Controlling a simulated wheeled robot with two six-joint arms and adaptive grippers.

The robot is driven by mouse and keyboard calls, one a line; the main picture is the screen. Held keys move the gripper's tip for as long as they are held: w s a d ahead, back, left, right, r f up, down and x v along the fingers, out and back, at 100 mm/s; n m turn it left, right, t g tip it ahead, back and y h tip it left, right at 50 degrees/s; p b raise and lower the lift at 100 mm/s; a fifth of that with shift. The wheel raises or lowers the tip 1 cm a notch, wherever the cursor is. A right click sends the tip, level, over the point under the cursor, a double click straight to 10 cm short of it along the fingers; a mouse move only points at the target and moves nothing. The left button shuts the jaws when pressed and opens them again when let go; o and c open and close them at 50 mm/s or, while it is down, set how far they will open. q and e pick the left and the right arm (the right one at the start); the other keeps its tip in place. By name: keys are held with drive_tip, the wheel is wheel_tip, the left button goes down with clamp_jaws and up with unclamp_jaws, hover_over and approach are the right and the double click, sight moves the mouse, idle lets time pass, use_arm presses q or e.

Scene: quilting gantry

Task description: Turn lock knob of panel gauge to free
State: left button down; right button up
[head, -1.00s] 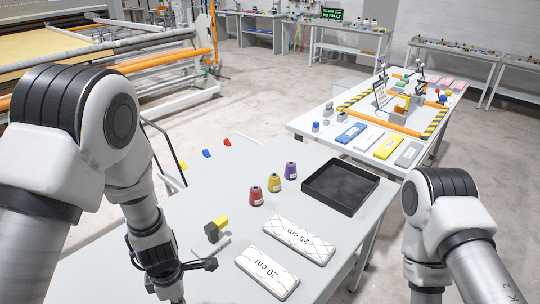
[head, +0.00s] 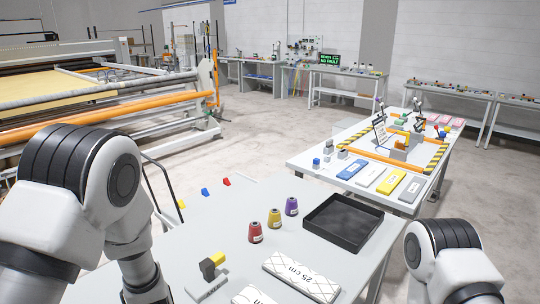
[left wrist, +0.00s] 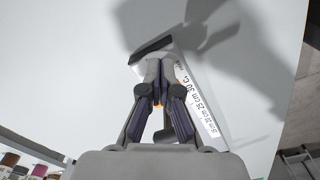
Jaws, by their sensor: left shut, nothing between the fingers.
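The panel gauge (head: 207,269) stands on the near white table in the head view, with a dark upright block, a yellow part and a pale flat bar. In the left wrist view its white scale strip (left wrist: 203,108), marked in cm, and a dark bar lie beyond my fingers. My left gripper (left wrist: 160,66) is shut and empty, with its fingertips in front of the gauge. I cannot tell whether they touch it. The lock knob is not clearly visible; the fingers cover part of the gauge. My right gripper is out of view.
A white 25 cm block (head: 301,277) and part of another lie right of the gauge. Red (head: 256,232), yellow (head: 274,218) and purple (head: 291,206) cones and a black tray (head: 343,222) stand behind. Small coloured pieces lie along the left edge. Table space left of the cones is clear.

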use_arm(q)
drive_tip(key=shift+s+a+p, duration=0.2)
drive_tip(key=shift+a+p, duration=0.35)
drive_tip(key=shift+p, duration=0.05)
idle(0.6)
drive_tip(key=shift+s, duration=0.25)
idle(0.4)
drive_tip(key=shift+d, duration=0.1)
drive_tip(key=shift+w+d+f, duration=0.1)
drive_tip(key=shift+d, duration=0.15)
wheel_tip(320, 180, up, 6)
drive_tip(key=p, duration=0.6)
drive_tip(key=shift+d, duration=0.1)
